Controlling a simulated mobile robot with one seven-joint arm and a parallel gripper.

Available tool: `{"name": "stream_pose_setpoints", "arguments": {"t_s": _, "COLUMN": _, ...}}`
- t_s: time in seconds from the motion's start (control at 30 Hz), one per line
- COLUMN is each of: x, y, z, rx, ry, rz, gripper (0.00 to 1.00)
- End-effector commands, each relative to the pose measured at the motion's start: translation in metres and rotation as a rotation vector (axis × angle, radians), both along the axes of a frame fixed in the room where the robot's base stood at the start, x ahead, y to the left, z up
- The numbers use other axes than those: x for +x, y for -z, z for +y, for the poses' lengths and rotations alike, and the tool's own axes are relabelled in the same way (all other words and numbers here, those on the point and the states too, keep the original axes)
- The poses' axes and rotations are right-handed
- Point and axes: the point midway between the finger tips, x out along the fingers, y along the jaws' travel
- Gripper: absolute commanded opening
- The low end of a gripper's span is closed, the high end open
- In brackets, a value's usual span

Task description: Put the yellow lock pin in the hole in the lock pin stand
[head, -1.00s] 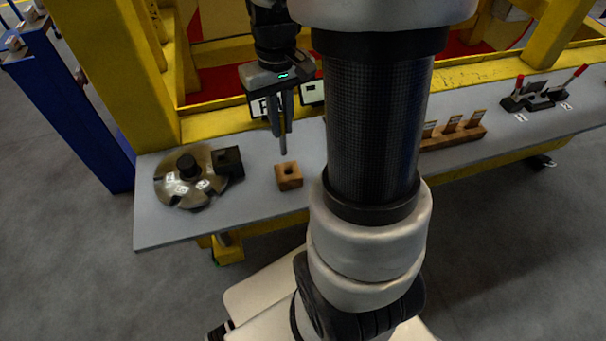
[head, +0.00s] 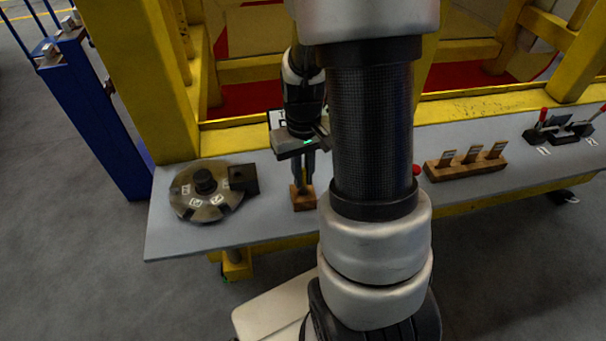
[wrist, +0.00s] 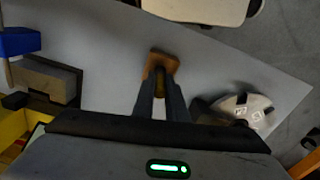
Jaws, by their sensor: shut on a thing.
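The lock pin stand is a small brown wooden block (head: 304,201) on the grey table, and it also shows in the wrist view (wrist: 160,61). My gripper (head: 303,182) points down directly over the block, with its fingertips at or just above the block's top. In the wrist view my gripper (wrist: 160,100) is shut on the yellow lock pin (wrist: 159,87), of which a small yellow part shows between the fingers. The pin's lower end and the hole are hidden, so I cannot tell whether the pin is in the hole.
A round metal disc (head: 190,207) with a black block (head: 244,179) beside it is on the table to the left. A wooden holder with several upright tags (head: 465,166) stands to the right. Yellow frame beams (head: 225,135) rise behind the table. My arm covers the table's middle.

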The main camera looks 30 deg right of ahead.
Motion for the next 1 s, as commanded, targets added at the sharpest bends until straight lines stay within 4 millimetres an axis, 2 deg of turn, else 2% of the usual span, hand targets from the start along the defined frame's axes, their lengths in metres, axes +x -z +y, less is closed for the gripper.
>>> {"name": "stream_pose_setpoints", "arguments": {"t_s": 0.27, "x": 0.0, "y": 0.005, "z": 0.0, "rx": 0.0, "ry": -0.001, "rz": -0.001, "gripper": 0.0}}
{"name": "stream_pose_setpoints", "arguments": {"t_s": 0.3, "x": 0.0, "y": 0.003, "z": 0.0, "rx": 0.0, "ry": -0.001, "rz": -0.001, "gripper": 0.19}}
{"name": "stream_pose_setpoints", "arguments": {"t_s": 0.37, "x": 0.0, "y": 0.003, "z": 0.0, "rx": 0.0, "ry": -0.001, "rz": -0.001, "gripper": 0.29}}
{"name": "stream_pose_setpoints", "arguments": {"t_s": 0.4, "x": 0.0, "y": 0.003, "z": 0.0, "rx": 0.0, "ry": -0.001, "rz": -0.001, "gripper": 0.31}}
{"name": "stream_pose_setpoints", "arguments": {"t_s": 0.63, "x": 0.0, "y": 0.002, "z": 0.0, "rx": 0.0, "ry": -0.001, "rz": 0.0, "gripper": 0.31}}
{"name": "stream_pose_setpoints", "arguments": {"t_s": 0.77, "x": 0.001, "y": -0.004, "z": 0.0, "rx": 0.0, "ry": -0.001, "rz": -0.002, "gripper": 0.31}}
{"name": "stream_pose_setpoints", "arguments": {"t_s": 0.87, "x": 0.002, "y": -0.018, "z": 0.0, "rx": -0.001, "ry": -0.002, "rz": -0.006, "gripper": 0.31}}
{"name": "stream_pose_setpoints", "arguments": {"t_s": 1.0, "x": 0.002, "y": -0.048, "z": 0.0, "rx": -0.002, "ry": -0.002, "rz": -0.008, "gripper": 0.31}}
